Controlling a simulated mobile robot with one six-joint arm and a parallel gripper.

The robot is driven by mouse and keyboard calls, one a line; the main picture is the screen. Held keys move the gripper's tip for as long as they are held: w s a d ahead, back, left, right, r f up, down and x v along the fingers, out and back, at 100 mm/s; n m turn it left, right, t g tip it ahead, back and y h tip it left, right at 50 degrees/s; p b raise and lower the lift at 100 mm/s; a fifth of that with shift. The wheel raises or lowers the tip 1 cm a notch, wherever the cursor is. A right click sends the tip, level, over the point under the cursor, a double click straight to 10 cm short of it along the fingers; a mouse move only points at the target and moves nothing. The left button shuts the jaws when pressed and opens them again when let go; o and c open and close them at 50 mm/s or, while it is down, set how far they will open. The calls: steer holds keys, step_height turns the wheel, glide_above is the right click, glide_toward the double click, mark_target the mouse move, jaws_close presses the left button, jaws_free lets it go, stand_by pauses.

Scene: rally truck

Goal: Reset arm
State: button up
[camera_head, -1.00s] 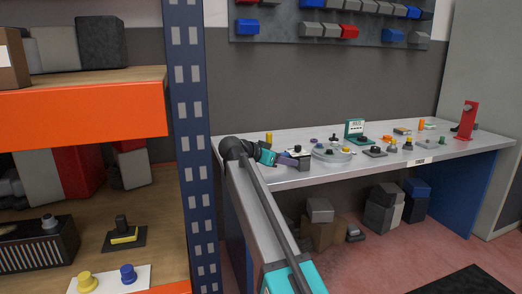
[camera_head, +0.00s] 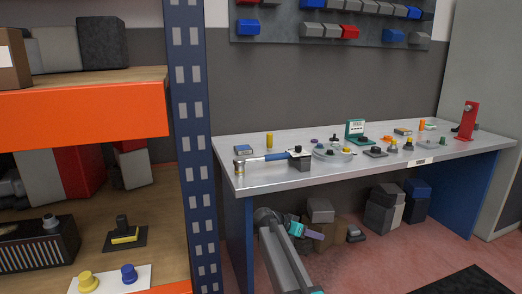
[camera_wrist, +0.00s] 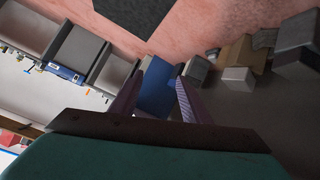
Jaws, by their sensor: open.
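My gripper (camera_head: 307,233) is low in the head view, below the front edge of the workbench (camera_head: 290,175) and in front of the boxes under it. My arm reaches up from the bottom of the picture and bends at a dark joint. In the wrist view my gripper (camera_wrist: 157,95) shows its two purple fingers spread apart with nothing held between them. A blue surface shows in the gap, farther off.
A shelf rack with a blue post (camera_head: 190,130) and an orange beam (camera_head: 85,118) stands close on the left. Grey boxes (camera_head: 380,215) and a brown box (camera_head: 325,235) sit under the bench. A hammer (camera_head: 262,158) and several small items lie on top.

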steer(key=s+d+f+n+g+y, duration=0.1)
steer(key=s+d+f, duration=0.2)
steer(key=s+f, duration=0.5)
steer(key=s+d+f+g, duration=0.2)
steer(key=s+f, duration=0.2)
steer(key=f, duration=0.7)
steer(key=s+d+f+n+g+y, duration=0.1)
steer(key=s+f+g+y, duration=0.1)
steer(key=s+f, duration=0.9)
steer(key=s+d+f+n+g+y, duration=0.1)
steer(key=s+f+n+g+y, duration=0.1)
steer(key=s+f, duration=0.95)
steer(key=s+a+f+n+g+y, duration=0.1)
steer(key=s+a+y, duration=0.15)
steer(key=s, duration=0.75)
steer(key=s+a+f+n+g+y, duration=0.1)
steer(key=s+a, duration=0.2)
steer(key=s, duration=0.6)
steer(key=s+a+r+n+y+p, duration=0.1)
steer(key=a+r+p, duration=0.1)
steer(key=r+p, duration=0.4)
steer(key=s+a+r+n+y+p, duration=0.1)
steer(key=s+a+r+n+p, duration=0.1)
steer(key=r+p, duration=0.4)
steer(key=shift+a+r+g, duration=0.3)
steer(key=shift+r, duration=0.35)
